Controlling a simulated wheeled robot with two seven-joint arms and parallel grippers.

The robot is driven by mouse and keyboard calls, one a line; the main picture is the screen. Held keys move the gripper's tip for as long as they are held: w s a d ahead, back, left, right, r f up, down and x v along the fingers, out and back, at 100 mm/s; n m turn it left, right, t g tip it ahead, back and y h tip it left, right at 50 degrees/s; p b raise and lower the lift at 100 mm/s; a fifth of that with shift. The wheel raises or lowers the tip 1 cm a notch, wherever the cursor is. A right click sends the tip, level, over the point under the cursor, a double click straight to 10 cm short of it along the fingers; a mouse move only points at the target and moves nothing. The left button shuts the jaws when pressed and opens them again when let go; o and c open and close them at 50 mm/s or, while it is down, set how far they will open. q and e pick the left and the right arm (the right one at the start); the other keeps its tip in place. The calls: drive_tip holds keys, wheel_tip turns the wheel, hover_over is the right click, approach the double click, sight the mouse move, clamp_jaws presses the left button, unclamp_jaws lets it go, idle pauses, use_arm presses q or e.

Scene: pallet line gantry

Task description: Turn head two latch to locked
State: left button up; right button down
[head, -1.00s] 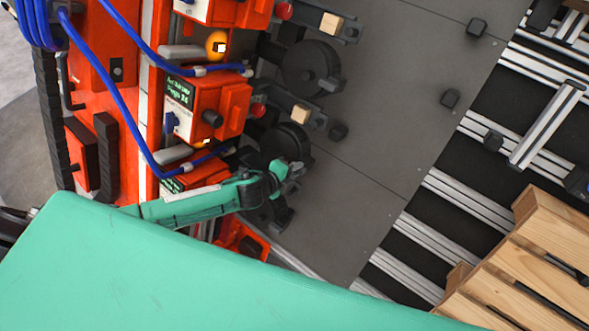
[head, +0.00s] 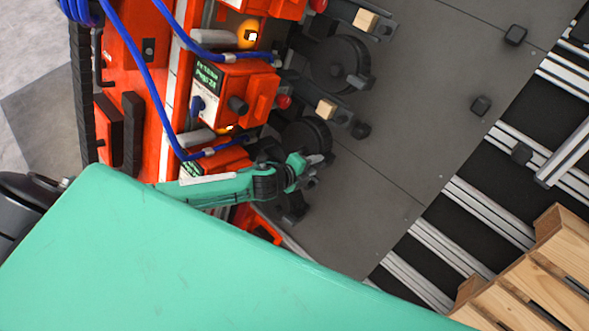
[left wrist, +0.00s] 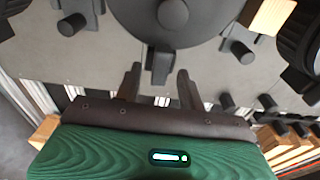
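My left gripper (head: 318,166) is at the lowest visible dark disc (head: 303,133) beside the orange machine heads. In the left wrist view my left gripper (left wrist: 159,76) has its two dark fingers apart. A short dark tab (left wrist: 160,66) hangs from the rim of the round disc (left wrist: 172,18) and lies between or just beyond the fingers; contact cannot be told. An orange head (head: 230,88) has a small display, a blue lever (head: 198,104) and a black knob. Which head is number two cannot be read. My right gripper is out of view.
Another dark disc (head: 338,65) sits above on the grey plate (head: 400,130). Wooden blocks (head: 326,108) and black pegs stand out nearby. Blue hoses (head: 140,72) cross the heads at left. A wooden pallet (head: 545,270) and metal rails lie at right.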

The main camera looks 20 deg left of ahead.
use_arm(q)
drive_tip(key=b+v, duration=0.4)
drive_tip(key=v, duration=0.8)
drive_tip(key=shift+s, duration=0.3)
drive_tip(key=shift+a+r, duration=0.1)
